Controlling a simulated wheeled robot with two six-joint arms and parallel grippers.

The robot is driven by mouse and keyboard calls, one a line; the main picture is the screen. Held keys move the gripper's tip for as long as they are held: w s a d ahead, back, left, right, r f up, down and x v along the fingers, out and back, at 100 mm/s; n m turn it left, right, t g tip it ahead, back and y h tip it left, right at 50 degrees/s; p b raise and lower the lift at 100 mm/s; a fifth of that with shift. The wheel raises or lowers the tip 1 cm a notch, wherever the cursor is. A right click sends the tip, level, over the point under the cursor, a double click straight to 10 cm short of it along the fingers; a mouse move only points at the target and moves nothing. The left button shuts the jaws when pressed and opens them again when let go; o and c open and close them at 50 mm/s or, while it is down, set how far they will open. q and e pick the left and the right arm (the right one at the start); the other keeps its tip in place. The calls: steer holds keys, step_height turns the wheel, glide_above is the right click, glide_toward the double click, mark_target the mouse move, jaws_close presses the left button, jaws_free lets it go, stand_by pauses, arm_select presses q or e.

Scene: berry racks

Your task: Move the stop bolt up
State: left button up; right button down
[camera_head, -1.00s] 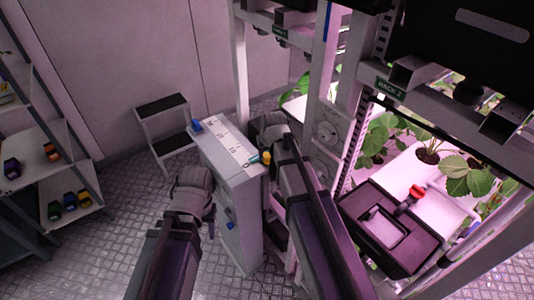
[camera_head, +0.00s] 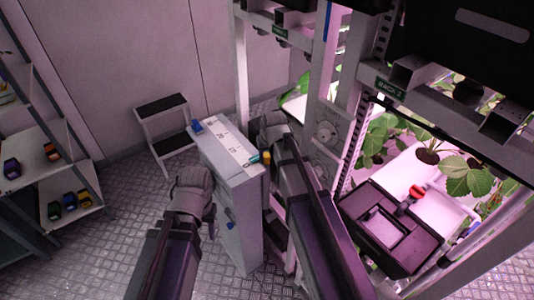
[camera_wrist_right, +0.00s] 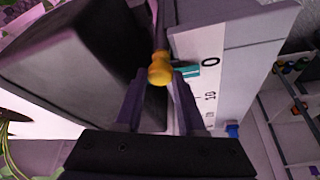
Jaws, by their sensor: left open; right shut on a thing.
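The stop bolt looks to be the yellow-headed knob (camera_wrist_right: 160,68) in the right wrist view; it also shows as a small yellow spot in the head view (camera_head: 266,157). A teal pointer (camera_wrist_right: 186,71) sits beside it against a white scale (camera_wrist_right: 209,85), near the 0 mark. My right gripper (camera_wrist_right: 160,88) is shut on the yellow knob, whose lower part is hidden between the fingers. My left gripper (camera_head: 195,183) is open and empty in front of the white cabinet (camera_head: 238,205); its fingertips are hard to make out.
The rack post (camera_head: 326,125) stands close to the right of my right arm. A dark box with a red knob (camera_head: 416,192) and plants (camera_head: 458,173) are further right. A step stool (camera_head: 162,125) stands behind the cabinet. A shelf with coloured items (camera_head: 70,201) is at left.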

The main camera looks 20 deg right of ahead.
steer(key=shift+r, duration=0.1)
step_height(320, 180, up, 4)
steer(key=p, duration=0.4)
steer(key=shift+r+p, duration=0.2)
steer(key=shift+p, duration=0.1)
steer(key=shift+w+f, duration=0.1)
steer(key=shift+f, duration=0.05)
steer(key=c, duration=0.8)
jaws_free()
steer(key=p+v, duration=0.7)
steer(key=v, duration=0.1)
